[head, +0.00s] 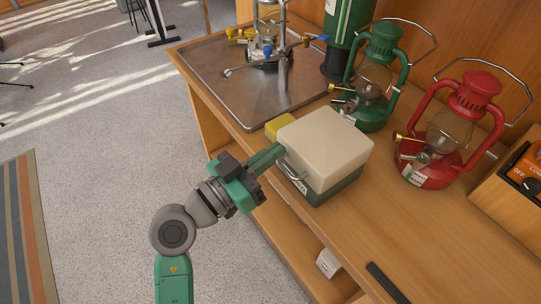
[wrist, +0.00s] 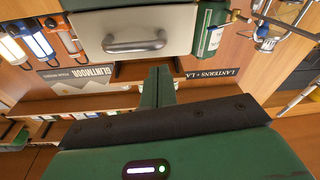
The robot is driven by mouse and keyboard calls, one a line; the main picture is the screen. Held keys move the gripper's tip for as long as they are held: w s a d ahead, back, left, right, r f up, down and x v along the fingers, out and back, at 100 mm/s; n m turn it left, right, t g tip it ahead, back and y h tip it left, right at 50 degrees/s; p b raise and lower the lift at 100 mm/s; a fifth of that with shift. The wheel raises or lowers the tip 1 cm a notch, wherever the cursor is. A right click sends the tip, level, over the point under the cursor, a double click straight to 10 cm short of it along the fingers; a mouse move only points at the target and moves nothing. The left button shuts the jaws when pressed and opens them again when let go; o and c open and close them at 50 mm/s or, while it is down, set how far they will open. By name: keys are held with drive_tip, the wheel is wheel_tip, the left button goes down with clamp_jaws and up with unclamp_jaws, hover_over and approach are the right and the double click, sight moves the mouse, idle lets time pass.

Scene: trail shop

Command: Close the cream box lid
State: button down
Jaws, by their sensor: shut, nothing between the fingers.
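The box has a cream lid (head: 325,145) over a dark green base (head: 335,190) and stands on the wooden counter. In the head view the lid lies over the base and looks level. I cannot tell whether a small gap is left between them. A metal handle (head: 291,172) is on the box's near left side; it also shows on the cream face in the wrist view (wrist: 135,43). My gripper (head: 279,150) is shut and empty, its green fingertips at the lid's left side by the handle. The wrist view shows the fingers (wrist: 159,72) together, pointing at the box. Contact is unclear.
A yellow block (head: 280,127) sits behind the box's left corner. A green lantern (head: 375,85) and a red lantern (head: 450,135) stand behind and right. A metal tray (head: 215,70) with a stove lies at the back left. A dark strip (head: 387,283) lies on the front counter.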

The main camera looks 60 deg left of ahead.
sight(277, 161)
drive_tip(key=f+b, duration=0.2)
drive_tip(key=shift+s+f, duration=0.3)
drive_tip(key=shift+f, duration=0.05)
drive_tip(key=shift+f+b, duration=0.3)
drive_tip(key=shift+f, duration=0.05)
